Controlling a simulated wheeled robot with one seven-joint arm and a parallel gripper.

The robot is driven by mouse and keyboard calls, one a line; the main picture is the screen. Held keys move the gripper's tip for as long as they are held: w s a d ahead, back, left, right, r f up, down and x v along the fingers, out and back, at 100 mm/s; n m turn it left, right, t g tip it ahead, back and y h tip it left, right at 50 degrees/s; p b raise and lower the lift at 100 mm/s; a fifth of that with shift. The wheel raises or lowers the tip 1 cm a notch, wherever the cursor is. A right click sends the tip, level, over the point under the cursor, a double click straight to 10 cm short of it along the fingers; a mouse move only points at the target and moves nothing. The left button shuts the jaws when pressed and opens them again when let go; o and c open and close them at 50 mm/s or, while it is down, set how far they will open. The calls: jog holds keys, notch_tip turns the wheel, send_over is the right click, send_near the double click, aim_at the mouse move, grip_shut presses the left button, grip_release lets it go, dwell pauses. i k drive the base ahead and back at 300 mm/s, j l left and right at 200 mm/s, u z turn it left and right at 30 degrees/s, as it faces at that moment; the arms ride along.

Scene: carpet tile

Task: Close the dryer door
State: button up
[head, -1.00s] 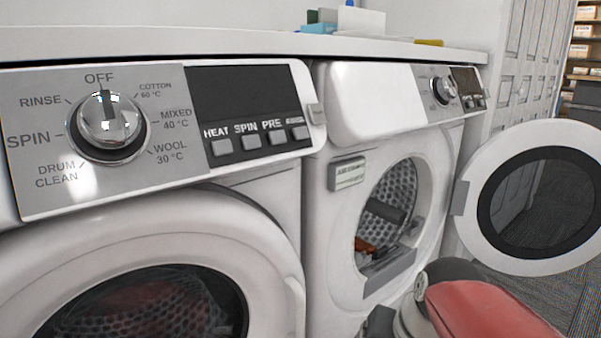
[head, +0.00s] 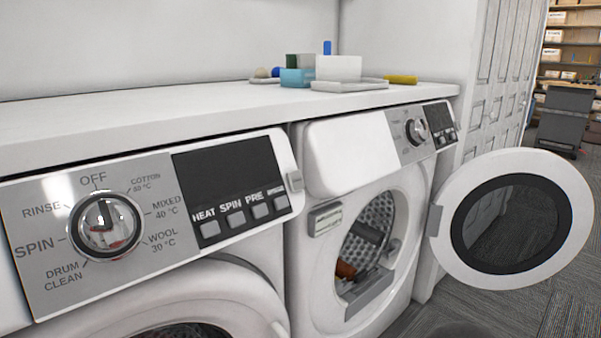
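The dryer (head: 330,262) is the white front-loader on the right. Its round door (head: 458,264), a white ring with dark glass, is hinged on the right of the opening and stands wide open out to the right. The drum opening (head: 374,222) shows perforated metal, with a brown item (head: 346,271) and a dark item at its lower part. My gripper is not in view. A dark rounded shape at the bottom edge, below the door, is too cut off to tell.
A washer (head: 215,290) with a dial and dark display stands at the left, close beside the dryer. A white counter (head: 200,105) above holds small boxes and a tray (head: 348,86). Panelled cabinets (head: 505,75) stand behind the door. Carpet floor (head: 570,300) is free at right.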

aim_at(508, 219)
jog(key=z, duration=0.9)
jog(key=i+l+z, duration=0.3)
jog(key=i+z, duration=0.55)
jog(key=i, duration=0.25)
jog(key=i+l+z, duration=0.1)
jog(key=i+z, duration=0.15)
jog(key=i, duration=0.85)
jog(key=i+j+z, duration=0.2)
jog(key=i, duration=0.9)
jog(key=i+u, duration=0.4)
jog(key=i, duration=0.15)
jog(key=i+u, duration=0.45)
jog(key=i+l+u, duration=0.4)
jog(key=i, duration=0.2)
jog(key=i+u, duration=0.2)
jog(key=u, duration=0.3)
jog(key=i+u, duration=0.15)
jog(key=u, duration=0.3)
jog(key=i+u, duration=0.2)
jog(key=u, duration=0.3)
jog(key=i+l+u, duration=0.15)
jog(key=u, duration=2.55)
jog(key=k+u, duration=0.45)
